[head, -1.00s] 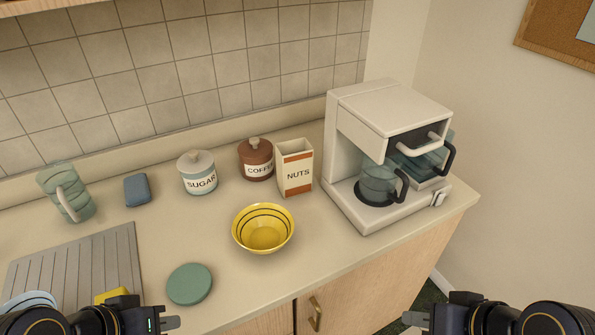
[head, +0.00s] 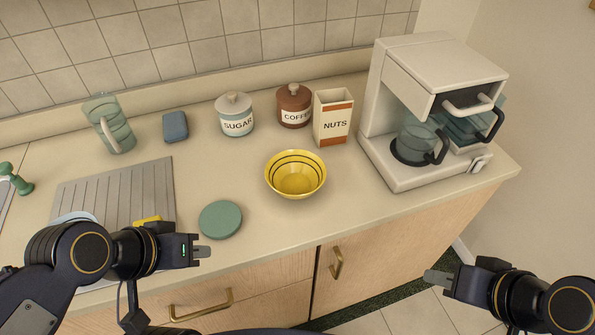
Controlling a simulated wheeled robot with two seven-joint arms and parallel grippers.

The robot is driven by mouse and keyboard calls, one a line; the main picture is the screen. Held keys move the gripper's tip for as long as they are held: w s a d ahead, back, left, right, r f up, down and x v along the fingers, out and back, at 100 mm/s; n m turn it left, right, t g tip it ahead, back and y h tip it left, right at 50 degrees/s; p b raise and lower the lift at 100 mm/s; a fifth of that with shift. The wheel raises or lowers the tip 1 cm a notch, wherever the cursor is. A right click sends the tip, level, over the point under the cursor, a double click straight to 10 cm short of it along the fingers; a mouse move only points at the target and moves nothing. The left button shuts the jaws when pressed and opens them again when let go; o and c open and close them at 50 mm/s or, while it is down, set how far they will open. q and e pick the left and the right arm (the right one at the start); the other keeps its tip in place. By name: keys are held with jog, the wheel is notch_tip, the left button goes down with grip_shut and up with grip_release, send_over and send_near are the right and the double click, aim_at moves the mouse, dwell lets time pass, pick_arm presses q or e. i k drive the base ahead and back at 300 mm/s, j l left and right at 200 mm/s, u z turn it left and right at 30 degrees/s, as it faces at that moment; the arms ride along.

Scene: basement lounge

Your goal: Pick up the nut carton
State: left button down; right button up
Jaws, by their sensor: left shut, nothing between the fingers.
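The nut carton (head: 332,118) is a cream box with rust-coloured bands and the word NUTS. It stands upright on the counter between the brown coffee canister (head: 294,105) and the coffee maker. My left gripper (head: 203,251) is shut and empty, over the counter's front edge at the lower left, well short of the carton. My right gripper (head: 436,279) is in front of the cabinets at the lower right, apart from everything. Its fingers are seen from the side, so I cannot tell if they are open.
A yellow bowl (head: 296,176) sits in front of the carton. The coffee maker (head: 440,105) stands close on its right. A sugar canister (head: 235,115), green disc (head: 221,219), blue block (head: 175,127) and green pitcher (head: 109,125) are further left. Bare counter lies right of the bowl.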

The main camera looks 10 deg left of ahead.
aim_at(333, 108)
jog(key=i+l+u, duration=0.1)
jog(key=l+u, duration=0.15)
jog(key=u, duration=0.15)
jog(key=l+u, duration=0.25)
jog(key=u, duration=0.15)
jog(key=i, duration=0.05)
